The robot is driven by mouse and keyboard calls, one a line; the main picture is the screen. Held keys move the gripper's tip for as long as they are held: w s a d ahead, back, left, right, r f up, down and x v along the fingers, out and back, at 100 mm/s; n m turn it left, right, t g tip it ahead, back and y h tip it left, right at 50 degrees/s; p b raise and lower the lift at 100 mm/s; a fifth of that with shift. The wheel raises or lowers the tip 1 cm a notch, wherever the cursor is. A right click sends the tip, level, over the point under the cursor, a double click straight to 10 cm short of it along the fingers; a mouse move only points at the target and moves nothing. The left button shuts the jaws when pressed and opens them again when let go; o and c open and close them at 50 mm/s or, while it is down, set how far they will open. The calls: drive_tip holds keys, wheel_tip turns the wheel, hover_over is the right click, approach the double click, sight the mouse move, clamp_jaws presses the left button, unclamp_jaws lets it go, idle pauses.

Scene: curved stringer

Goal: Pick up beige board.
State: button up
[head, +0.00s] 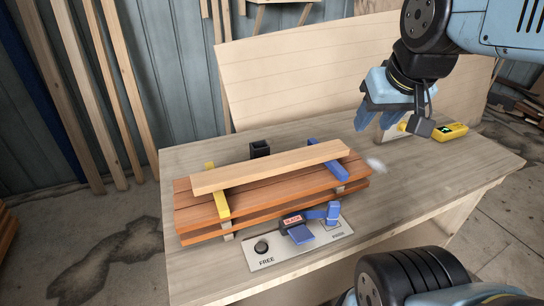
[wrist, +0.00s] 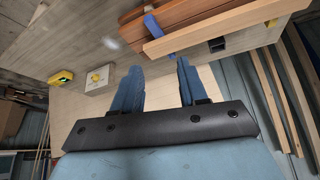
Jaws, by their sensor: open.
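The beige board (head: 270,167) lies on top of a stack of reddish-brown boards (head: 190,213), across a yellow bar (head: 217,192) near its left end and a blue bar (head: 328,160) near its right end. It also shows at the top right of the wrist view (wrist: 225,30). My gripper (head: 377,118) is open and empty, above the table to the right of the stack and apart from the board. Its two blue fingers show in the wrist view (wrist: 158,85) with nothing between them.
A black holder (head: 260,149) stands just behind the board. A panel with a blue lever (head: 298,240) lies in front of the stack. A yellow device (head: 450,130) and a pale box with a yellow knob (wrist: 97,79) sit at the right. The table's right front (head: 430,180) is clear.

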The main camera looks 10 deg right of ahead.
sight(275, 161)
drive_tip(key=shift+o, duration=0.2)
